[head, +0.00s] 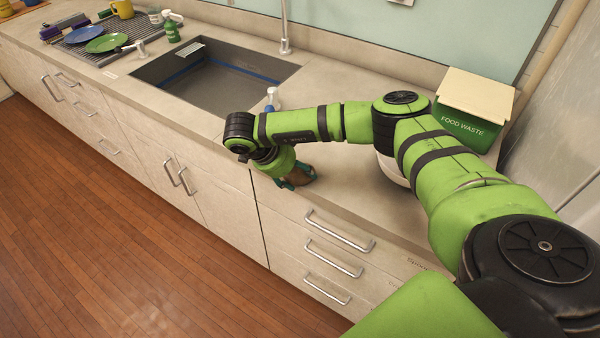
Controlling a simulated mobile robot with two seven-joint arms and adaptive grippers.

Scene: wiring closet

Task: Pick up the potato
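The potato (300,174) is a small brown lump at the counter's front edge, left of centre in the lower middle of the head view. My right gripper (296,179) reaches down to it from above, with teal fingertips close around it on both sides. The green wrist hides part of the potato. I cannot tell whether the fingers press on it or whether it rests on the counter. My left gripper is not in view.
The counter (345,195) holds a sink (215,85), a faucet (285,35) and a small bottle (272,98). A FOOD WASTE bin (468,125) stands at right; a pale round bowl (392,170) is partly behind my arm. Plates (105,43) and bottles are far left.

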